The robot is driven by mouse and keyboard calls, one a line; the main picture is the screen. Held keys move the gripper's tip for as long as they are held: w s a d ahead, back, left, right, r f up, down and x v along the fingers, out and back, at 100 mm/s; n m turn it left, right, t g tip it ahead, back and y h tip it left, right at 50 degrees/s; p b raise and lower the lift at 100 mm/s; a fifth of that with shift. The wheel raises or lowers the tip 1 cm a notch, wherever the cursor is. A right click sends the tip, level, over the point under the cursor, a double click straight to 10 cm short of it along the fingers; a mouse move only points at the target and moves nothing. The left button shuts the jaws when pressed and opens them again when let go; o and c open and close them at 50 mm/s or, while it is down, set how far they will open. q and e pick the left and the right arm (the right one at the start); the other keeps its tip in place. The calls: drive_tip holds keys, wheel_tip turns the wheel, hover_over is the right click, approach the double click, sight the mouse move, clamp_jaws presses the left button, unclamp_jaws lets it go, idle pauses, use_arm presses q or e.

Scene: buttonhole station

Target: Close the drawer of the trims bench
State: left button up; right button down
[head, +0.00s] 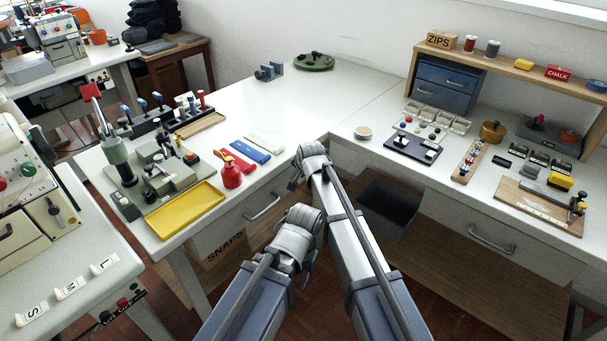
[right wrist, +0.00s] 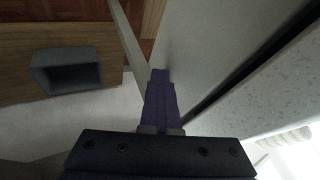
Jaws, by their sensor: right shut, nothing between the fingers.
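The trims bench (head: 385,150) is the white bench on the right. Its pale drawer front, with a grey bar handle (head: 490,240), is below the top. No drawer interior shows, and I cannot tell whether a small gap remains. My right gripper (head: 313,160) is by the left end of the bench's front edge, its fingers hidden in the head view. In the right wrist view the right gripper (right wrist: 160,95) is shut and empty, close to a pale panel (right wrist: 195,45); contact is unclear.
A dark grey bin (head: 388,210) stands below the trims bench and also shows in the right wrist view (right wrist: 65,75). Trims crowd the right bench top.

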drive_tip(key=shift+w+a, duration=0.15)
drive_tip(key=shift+a, duration=0.05)
drive_tip(key=s+d+r+p, duration=0.5)
drive_tip(key=s+r+p, duration=0.3)
drive_tip(key=shift+s+d, duration=0.15)
drive_tip(key=shift+s, duration=0.1)
idle(0.3)
